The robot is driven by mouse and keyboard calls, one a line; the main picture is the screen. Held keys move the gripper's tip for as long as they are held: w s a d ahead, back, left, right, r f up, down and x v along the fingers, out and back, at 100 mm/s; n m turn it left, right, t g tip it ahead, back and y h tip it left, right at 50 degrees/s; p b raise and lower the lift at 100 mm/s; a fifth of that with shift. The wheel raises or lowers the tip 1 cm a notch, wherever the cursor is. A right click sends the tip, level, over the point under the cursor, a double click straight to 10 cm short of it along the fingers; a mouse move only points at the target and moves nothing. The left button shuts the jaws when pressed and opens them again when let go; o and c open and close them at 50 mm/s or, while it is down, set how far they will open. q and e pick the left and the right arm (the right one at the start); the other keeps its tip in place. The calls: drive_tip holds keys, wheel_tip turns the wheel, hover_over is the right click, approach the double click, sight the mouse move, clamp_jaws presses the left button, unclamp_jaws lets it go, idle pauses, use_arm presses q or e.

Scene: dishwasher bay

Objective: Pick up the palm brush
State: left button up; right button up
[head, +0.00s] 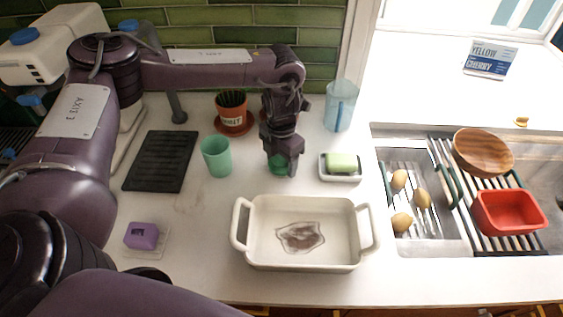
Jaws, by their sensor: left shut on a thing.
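My left gripper (283,163) reaches down to the counter behind the white baking dish, between the green cup and the soap dish. It is shut on a small green thing, which I take to be the palm brush (276,164). Only a bit of green shows around the fingers; the rest is hidden by the gripper. I cannot tell whether the brush touches the counter or is slightly raised. My right gripper is not in view.
The white baking dish (246,263) with a brown stain stands in front. Nearby are a green cup (216,157), a potted plant (232,115), a blue pitcher (340,106) and a soap dish (340,178). A sink with racks (435,165) lies right.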

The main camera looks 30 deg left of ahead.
use_arm(q)
drive_tip(key=shift+r, duration=0.45)
wheel_tip(320, 180, up, 4)
drive_tip(key=shift+w+r+b, duration=0.1)
drive_tip(key=shift+r+b, duration=0.15)
drive_tip(key=shift+b, duration=0.3)
wheel_tip(320, 180, up, 15)
drive_tip(key=p, duration=0.2)
drive_tip(key=shift+f, duration=0.15)
